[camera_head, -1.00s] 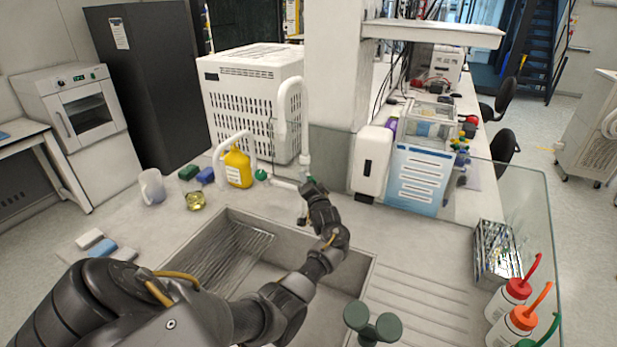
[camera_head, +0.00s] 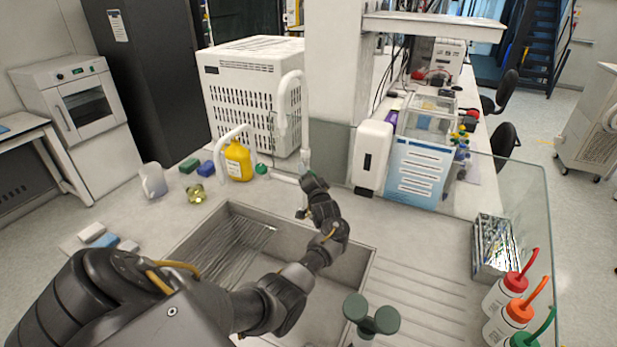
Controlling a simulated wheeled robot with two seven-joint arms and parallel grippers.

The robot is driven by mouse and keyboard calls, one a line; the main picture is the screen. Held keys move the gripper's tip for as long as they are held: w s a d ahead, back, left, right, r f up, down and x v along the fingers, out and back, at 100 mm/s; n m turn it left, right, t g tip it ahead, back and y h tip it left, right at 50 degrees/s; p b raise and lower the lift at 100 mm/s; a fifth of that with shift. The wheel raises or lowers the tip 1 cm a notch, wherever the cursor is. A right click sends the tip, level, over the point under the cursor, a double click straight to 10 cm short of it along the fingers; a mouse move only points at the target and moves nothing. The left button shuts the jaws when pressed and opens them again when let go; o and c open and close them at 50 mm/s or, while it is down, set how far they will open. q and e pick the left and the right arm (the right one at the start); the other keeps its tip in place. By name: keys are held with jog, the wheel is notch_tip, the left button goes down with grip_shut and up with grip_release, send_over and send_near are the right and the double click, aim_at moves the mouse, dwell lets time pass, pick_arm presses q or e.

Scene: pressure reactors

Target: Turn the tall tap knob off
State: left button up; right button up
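The tall tap (camera_head: 304,110) is a white gooseneck pipe standing behind the sink, its spout curving down to the left. Its lower part meets my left gripper (camera_head: 307,194), which is at the tap's base. The tall tap's knob is not clearly visible there; my gripper hides that spot. Whether the fingers are open or shut on the knob cannot be made out. A shorter white tap (camera_head: 222,155) stands to the left, and a green knob (camera_head: 262,169) shows beside the yellow bottle. My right gripper is not in view.
The sink (camera_head: 345,262) lies under my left arm. Wash bottles (camera_head: 508,322) stand right. The ribbed drainer (camera_head: 430,290) is clear.

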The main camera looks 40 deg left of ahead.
pick_arm(q)
jog(key=b+v, duration=0.2)
jog(key=v, duration=0.8)
jog(key=shift+s+d, duration=0.2)
jog(key=shift+d, duration=0.15)
jog(key=shift+s+f, duration=0.1)
jog(key=shift+f, duration=0.05)
